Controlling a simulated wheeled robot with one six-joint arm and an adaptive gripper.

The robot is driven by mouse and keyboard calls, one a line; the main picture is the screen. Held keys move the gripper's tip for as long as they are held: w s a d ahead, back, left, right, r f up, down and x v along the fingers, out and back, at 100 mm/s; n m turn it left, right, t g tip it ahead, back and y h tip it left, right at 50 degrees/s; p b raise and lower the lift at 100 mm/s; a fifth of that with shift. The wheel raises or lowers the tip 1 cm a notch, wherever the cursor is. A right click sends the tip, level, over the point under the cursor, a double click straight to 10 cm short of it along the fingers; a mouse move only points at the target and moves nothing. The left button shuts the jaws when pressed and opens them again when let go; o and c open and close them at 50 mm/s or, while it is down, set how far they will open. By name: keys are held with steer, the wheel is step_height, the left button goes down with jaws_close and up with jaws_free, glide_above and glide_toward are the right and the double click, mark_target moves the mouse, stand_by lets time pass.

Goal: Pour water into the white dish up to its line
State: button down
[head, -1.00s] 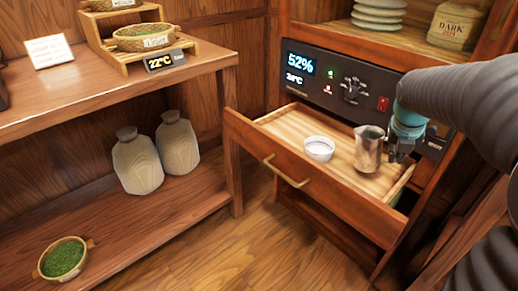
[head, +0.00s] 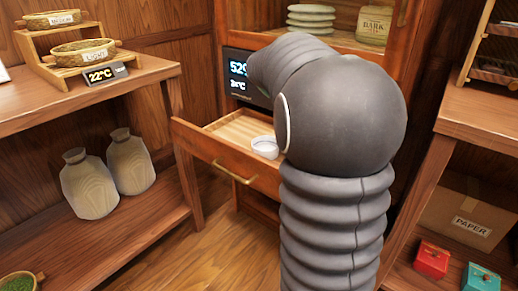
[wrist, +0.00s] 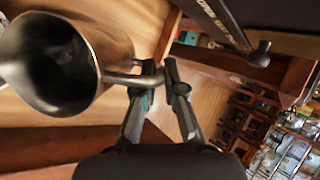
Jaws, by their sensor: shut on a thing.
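The white dish (head: 265,147) sits in the open drawer (head: 225,150) in the head view, partly hidden behind my arm. A steel jug (wrist: 108,62) fills the left of the wrist view, its dark mouth facing the camera. My gripper (wrist: 157,72) is shut on the jug's handle. The water level inside the jug is too dark to tell. The jug and my gripper are hidden behind my arm in the head view. The dish does not show in the wrist view.
The control panel (head: 236,75) above the drawer is mostly covered by my arm. Stacked plates (head: 311,18) and a labelled jar (head: 373,24) stand on the shelf above. A shelf with a paper box (head: 468,215) is at right.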

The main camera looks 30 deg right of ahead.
steer(key=shift+w+a+f+b, duration=0.15)
steer(key=shift+w+b, duration=0.1)
steer(key=shift+b, duration=0.1)
steer(key=p, duration=0.1)
steer(key=r+g+h+p, duration=0.1)
steer(key=p, duration=0.1)
steer(key=shift+w+a+r, duration=0.15)
steer(key=shift+r, duration=0.1)
steer(key=shift+p, duration=0.6)
steer(key=shift+w+f+g+h, duration=0.1)
steer(key=shift+w+g+h, duration=0.05)
steer(key=shift+g+h, duration=0.15)
steer(key=shift+a+f+n, duration=0.1)
steer(key=shift+f+n, duration=0.15)
steer(key=shift+n, duration=0.05)
steer(key=shift+w, duration=0.15)
steer(key=shift+w+a+r+g+h, duration=0.1)
steer(key=shift+w+a+g+h, duration=0.05)
steer(key=shift+g+h, duration=0.2)
steer(key=shift+w+a+g+h, duration=0.2)
steer(key=shift+g+h, duration=0.05)
